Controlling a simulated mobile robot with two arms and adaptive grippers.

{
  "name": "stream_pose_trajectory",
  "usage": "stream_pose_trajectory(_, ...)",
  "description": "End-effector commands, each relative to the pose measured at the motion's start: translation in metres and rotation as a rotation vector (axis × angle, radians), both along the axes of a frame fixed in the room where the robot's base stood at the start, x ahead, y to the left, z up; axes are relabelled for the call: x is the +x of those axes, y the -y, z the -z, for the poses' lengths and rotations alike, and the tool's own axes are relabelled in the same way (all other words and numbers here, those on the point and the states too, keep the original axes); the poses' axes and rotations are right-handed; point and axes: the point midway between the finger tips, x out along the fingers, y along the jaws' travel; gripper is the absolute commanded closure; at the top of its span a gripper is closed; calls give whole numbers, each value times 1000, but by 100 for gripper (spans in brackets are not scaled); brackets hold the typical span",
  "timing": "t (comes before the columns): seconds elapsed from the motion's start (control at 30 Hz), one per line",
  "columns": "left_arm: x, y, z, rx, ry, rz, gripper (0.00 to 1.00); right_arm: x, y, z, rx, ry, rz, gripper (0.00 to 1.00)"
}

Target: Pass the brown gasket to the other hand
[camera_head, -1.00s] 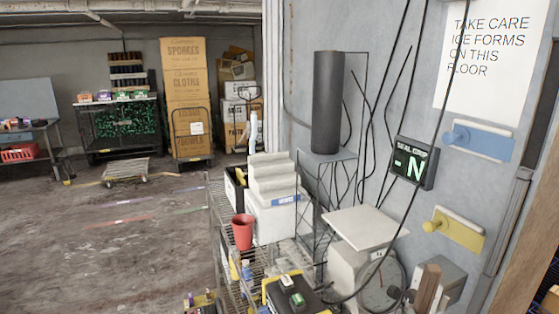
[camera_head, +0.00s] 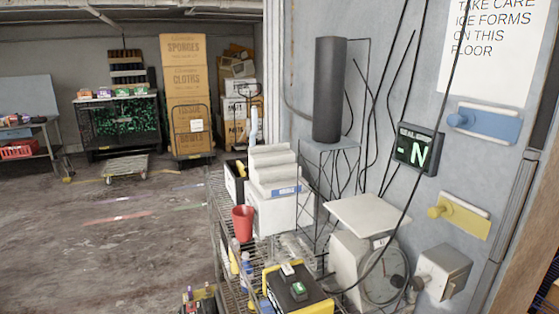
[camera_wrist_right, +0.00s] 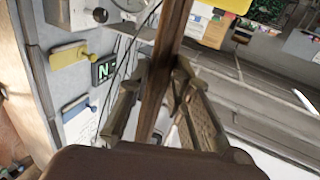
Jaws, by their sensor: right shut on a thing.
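The brown gasket (camera_wrist_right: 172,45) shows in the right wrist view as a long, straight brown strip. It runs from the top edge down between the fingers of my right gripper (camera_wrist_right: 158,105). The right gripper is shut on it, one finger on each side. The strip's far end is cut off by the top of the picture, and its lower end is hidden by the gripper body. Neither gripper shows in the head view. My left gripper is in no view.
A wire shelf cart (camera_head: 226,243) holds a red cup (camera_head: 242,221) and a yellow-black case (camera_head: 297,291). A scale (camera_head: 367,222) stands beside it, near a grey wall box (camera_head: 443,272). Yellow (camera_head: 460,214) and blue (camera_head: 484,124) handles project from the wall. Open floor (camera_head: 110,240) lies left.

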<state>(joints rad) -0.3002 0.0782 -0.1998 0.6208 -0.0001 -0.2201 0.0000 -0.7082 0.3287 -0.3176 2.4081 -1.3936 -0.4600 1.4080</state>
Motion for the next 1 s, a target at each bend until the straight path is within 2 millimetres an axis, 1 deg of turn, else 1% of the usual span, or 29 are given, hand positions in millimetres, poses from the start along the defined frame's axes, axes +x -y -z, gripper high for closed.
stream_pose_trajectory(0.03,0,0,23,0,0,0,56,0,0,22,0,1,0,100)
stream_pose_trajectory(0.1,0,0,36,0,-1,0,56,0,0,36,0,1,0,100)
stream_pose_trajectory(0.2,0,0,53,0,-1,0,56,0,0,52,0,1,0,100)
stream_pose_trajectory(0.33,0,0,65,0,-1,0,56,0,0,64,0,2,0,100)
stream_pose_trajectory(0.47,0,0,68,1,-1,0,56,0,0,67,0,2,0,100)
stream_pose_trajectory(0.77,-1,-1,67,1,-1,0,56,2,-3,64,-1,2,-28,100)
stream_pose_trajectory(0.87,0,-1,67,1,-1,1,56,6,-9,59,-3,3,-82,100)
stream_pose_trajectory(1.0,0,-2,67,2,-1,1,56,13,-23,50,-4,7,-195,100)
